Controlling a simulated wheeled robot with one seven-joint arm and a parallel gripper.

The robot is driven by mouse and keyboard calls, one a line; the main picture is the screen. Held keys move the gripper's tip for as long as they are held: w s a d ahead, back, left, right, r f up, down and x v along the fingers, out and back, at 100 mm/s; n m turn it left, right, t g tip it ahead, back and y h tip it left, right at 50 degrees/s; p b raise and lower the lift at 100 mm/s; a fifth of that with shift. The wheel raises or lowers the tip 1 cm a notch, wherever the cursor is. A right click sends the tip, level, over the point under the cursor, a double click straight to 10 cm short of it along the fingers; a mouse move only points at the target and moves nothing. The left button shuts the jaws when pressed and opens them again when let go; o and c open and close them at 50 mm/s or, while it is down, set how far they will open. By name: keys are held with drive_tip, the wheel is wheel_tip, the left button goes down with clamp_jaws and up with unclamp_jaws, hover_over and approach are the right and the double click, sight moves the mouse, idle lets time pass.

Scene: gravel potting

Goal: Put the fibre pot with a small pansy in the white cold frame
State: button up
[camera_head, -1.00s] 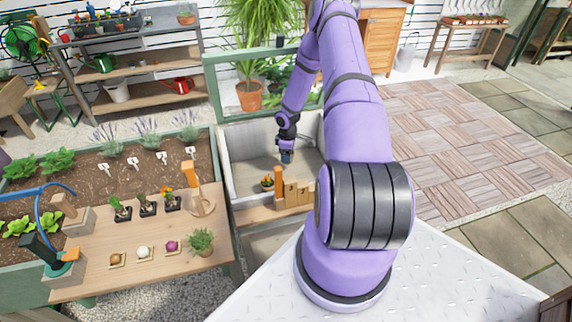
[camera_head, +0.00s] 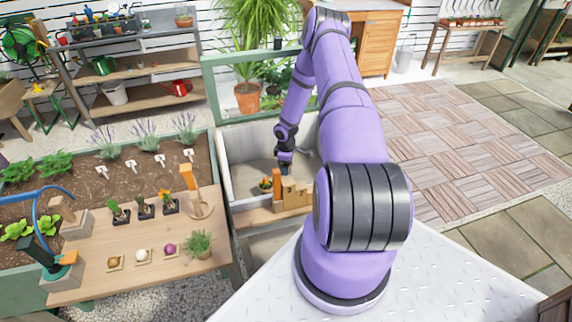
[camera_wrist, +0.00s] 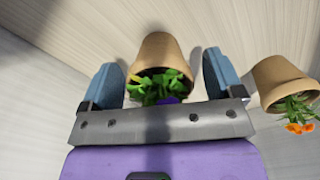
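The fibre pot with a small pansy (camera_wrist: 160,55) shows in the wrist view, brown with green leaves and a purple bloom. It sits between the two blue fingers of my gripper (camera_wrist: 163,80). Clear gaps show on both sides of the pot, so the gripper is open around it. The white cold frame (camera_head: 238,150) has pale walls and a raised green lid; my gripper is down inside it in the head view (camera_head: 286,169). The pansy pot cannot be made out in the head view.
A second pot with orange flowers (camera_wrist: 283,82) stands close beside my right-hand finger; it shows in the head view too (camera_head: 266,185). A stepped wooden block (camera_head: 294,194) is at the frame's front. A wooden table (camera_head: 90,270) with plants and bulbs is left.

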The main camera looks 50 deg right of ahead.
wheel_tip(320, 180, up, 8)
drive_tip(key=shift+f, duration=0.1)
idle(0.6)
